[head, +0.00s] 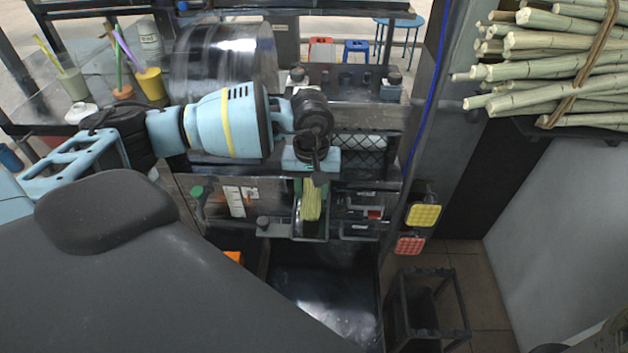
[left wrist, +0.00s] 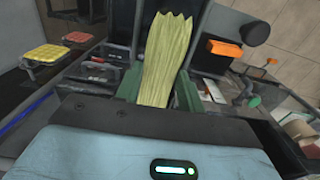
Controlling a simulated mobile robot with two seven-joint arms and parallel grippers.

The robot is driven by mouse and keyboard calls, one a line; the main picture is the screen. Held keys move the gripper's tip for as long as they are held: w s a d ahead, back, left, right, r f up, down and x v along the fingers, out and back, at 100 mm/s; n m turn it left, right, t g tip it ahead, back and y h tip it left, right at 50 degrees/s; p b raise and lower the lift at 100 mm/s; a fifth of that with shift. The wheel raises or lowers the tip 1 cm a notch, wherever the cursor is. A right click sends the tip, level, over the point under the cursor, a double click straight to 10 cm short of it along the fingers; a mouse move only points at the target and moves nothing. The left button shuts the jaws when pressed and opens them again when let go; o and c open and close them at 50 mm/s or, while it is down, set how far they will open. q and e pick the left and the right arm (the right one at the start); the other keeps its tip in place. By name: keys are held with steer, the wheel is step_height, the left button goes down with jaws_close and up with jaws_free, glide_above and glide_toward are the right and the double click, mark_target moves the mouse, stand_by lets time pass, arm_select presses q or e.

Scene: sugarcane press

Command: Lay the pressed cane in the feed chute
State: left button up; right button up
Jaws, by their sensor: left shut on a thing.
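My left gripper (head: 311,183) reaches in from the left above the press front, pointing down. It is shut on the pressed cane (head: 311,204), a flat, frayed yellow-green strip. In the left wrist view the pressed cane (left wrist: 168,50) sticks out between the green fingers of my left gripper (left wrist: 158,90). In the head view, the cane hangs at the narrow metal feed chute (head: 325,225) in the middle of the press front. Whether it touches the chute floor cannot be told. My right gripper is not in view.
A bundle of whole canes (head: 560,60) lies on a rack at the upper right. A yellow button pad (head: 423,215) and a red pad (head: 410,245) are right of the chute. Cups with straws (head: 150,83) stand at the upper left. A dark stool-like frame (head: 427,305) stands at lower right.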

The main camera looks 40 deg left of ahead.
arm_select(q)
steer(key=shift+f, duration=0.4)
steer(key=o, duration=1.1)
step_height(320, 180, up, 7)
steer(key=shift+f, duration=0.2)
steer(key=shift+r, duration=0.65)
